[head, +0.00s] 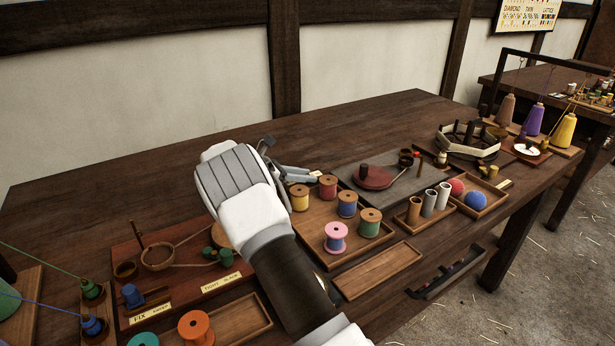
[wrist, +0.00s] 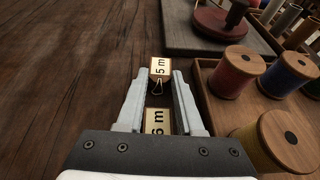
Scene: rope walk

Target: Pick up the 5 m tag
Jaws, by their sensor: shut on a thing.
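The 5 m tag (wrist: 160,68), a small pale tag with dark lettering and a wire clip, is between my fingertips in the wrist view. My gripper (wrist: 159,80) is shut on it. In the head view, my gripper (head: 312,174) is low over the table beside the spool tray, with a small pale patch at its tips. A second pale tag (wrist: 157,121) shows between the fingers nearer the palm; its lower part is hidden and its number is not clear. I cannot tell how far the held tag is from the table top.
A tray (head: 346,258) of several thread spools is close to the right of my gripper. A grey board with a red disc (head: 373,178) lies beyond it. A wooden board with a ring and green pieces (head: 130,249) is to the left. The back of the table (head: 110,200) is clear.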

